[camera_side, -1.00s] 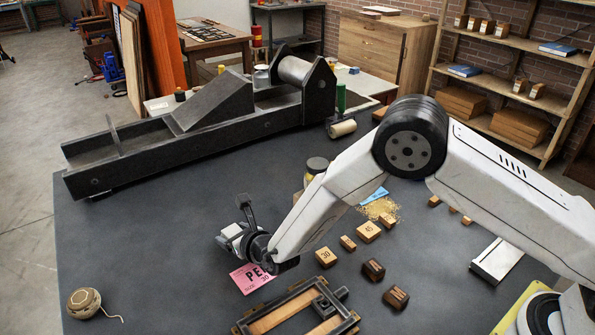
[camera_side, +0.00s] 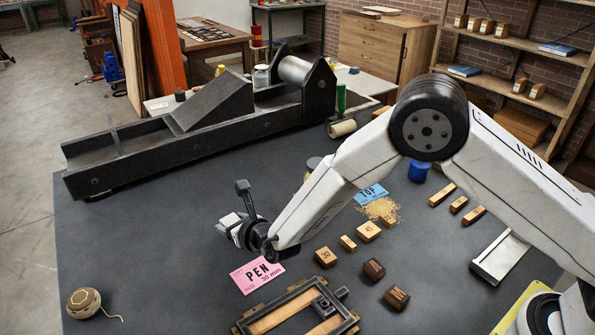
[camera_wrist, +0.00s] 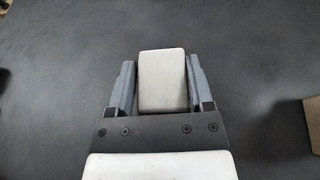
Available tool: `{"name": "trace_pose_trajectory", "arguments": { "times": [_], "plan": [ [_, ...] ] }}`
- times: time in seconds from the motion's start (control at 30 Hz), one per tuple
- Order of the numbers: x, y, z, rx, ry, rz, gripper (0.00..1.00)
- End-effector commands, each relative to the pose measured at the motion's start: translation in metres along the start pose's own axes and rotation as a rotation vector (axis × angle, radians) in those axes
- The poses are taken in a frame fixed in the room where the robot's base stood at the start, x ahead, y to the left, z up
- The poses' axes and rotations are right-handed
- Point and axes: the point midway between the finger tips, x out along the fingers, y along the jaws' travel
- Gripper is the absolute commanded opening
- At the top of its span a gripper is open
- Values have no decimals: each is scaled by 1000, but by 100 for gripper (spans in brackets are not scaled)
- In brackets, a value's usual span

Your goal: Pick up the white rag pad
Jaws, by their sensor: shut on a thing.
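The white rag pad (camera_wrist: 162,82) is a pale, block-like pad with rounded corners, seen in the wrist view between the two fingers of my gripper (camera_wrist: 162,85). The fingers are shut on its left and right sides. In the side view my gripper (camera_side: 230,224) is left of centre, with the white pad (camera_side: 226,221) at its tip. It is over the dark table, just above and left of the pink PEN card. I cannot tell exactly how high the pad is above the table.
The pink card (camera_side: 258,274) lies below my gripper. A dark frame (camera_side: 297,312) is at the front, wooden blocks (camera_side: 325,256) to the right. A twine ball (camera_side: 84,303) sits front left. A long black press (camera_side: 200,120) spans the back. The table's left middle is clear.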

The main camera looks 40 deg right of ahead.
Motion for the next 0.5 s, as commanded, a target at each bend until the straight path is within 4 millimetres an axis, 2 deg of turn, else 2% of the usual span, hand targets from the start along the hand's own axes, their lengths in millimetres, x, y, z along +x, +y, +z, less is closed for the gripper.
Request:
{"name": "trace_pose_trajectory", "arguments": {
  "times": [0.5],
  "plan": [
    [-72,-12,35,-1,1,1,11]
  ]
}}
